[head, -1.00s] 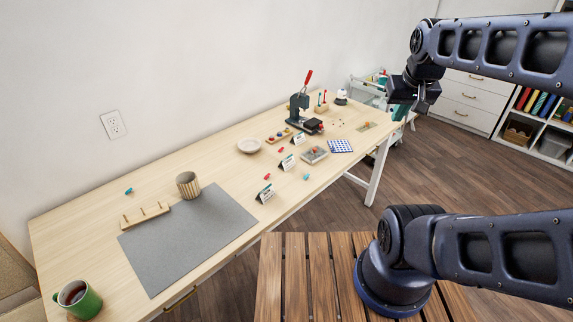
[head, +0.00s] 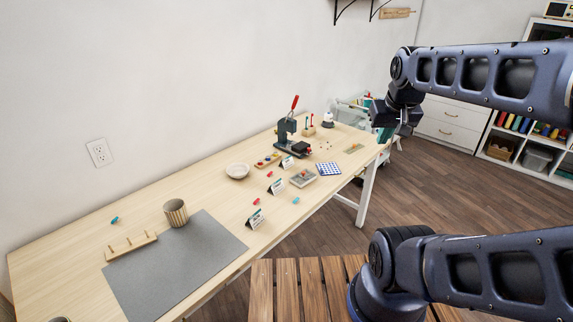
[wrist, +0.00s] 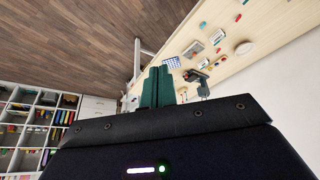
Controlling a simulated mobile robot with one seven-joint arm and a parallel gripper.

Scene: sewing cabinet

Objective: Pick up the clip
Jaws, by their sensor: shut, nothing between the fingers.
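Several small clip-like pieces lie on the light wood table (head: 60,250): a teal one (head: 115,220) at the far left, a red one (head: 256,201) and a blue one (head: 295,200) near the card stands, and another red one (head: 270,174) further back. They are too small to tell which is the clip. My gripper (head: 385,134) is in the air by the table's far right end, well away from these pieces. In the wrist view its green fingers (wrist: 158,86) are together and empty.
A grey mat (head: 180,265), pegged rack (head: 130,246), ribbed cup (head: 175,213), bowl (head: 237,171), card stands (head: 255,219) and a press with a red handle (head: 287,135) occupy the table. A drawer unit (head: 447,130) stands behind my arm. Bare wood surrounds the loose pieces.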

